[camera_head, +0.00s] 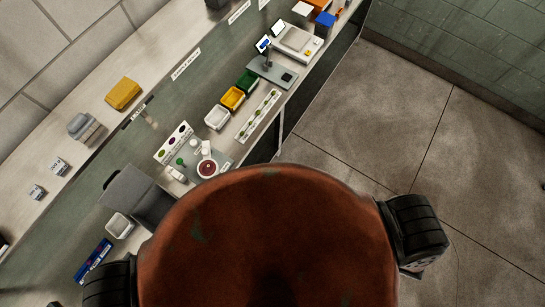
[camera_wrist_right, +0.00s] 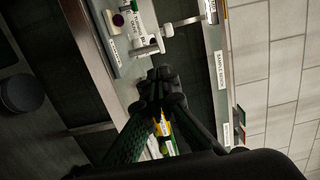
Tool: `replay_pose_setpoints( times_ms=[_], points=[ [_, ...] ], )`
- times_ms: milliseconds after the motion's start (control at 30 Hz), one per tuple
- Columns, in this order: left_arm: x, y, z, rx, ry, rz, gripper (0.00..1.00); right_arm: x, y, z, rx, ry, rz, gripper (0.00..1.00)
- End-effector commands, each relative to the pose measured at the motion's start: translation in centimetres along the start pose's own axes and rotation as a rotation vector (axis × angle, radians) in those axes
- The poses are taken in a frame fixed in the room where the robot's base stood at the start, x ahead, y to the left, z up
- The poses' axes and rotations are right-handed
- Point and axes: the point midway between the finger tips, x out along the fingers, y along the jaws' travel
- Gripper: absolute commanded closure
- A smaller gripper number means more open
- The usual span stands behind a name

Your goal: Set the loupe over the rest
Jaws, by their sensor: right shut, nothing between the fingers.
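In the head view, a grey plate (camera_head: 221,160) on the bench holds a white ring with a dark red middle (camera_head: 207,169), a white upright cylinder (camera_head: 206,148) and a small green piece (camera_head: 180,162). I cannot tell for sure which of these is the loupe and which the rest. In the right wrist view, a white piece with a round knob (camera_wrist_right: 167,30) lies beyond the fingertips. My right gripper (camera_wrist_right: 162,76) is shut and empty, apart from that piece. My left gripper is in neither view.
A card with coloured dots (camera_head: 173,143) lies beside the plate. White (camera_head: 217,117), yellow (camera_head: 232,98) and green (camera_head: 247,80) bins stand farther along. The floor at right is clear.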

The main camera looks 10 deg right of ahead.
Motion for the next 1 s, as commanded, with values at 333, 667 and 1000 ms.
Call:
replay_pose_setpoints(
  times_ms=[333,667,1000],
  points=[
    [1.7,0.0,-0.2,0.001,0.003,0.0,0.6,-7.2,0.2,0.7,0.0,-0.002,0.002,1.0],
    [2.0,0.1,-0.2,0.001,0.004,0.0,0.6,-9.2,-0.1,0.8,-0.001,-0.003,-0.001,1.0],
    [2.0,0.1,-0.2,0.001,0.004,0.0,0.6,-9.2,-0.1,0.8,-0.001,-0.002,-0.001,1.0]
  ],
)
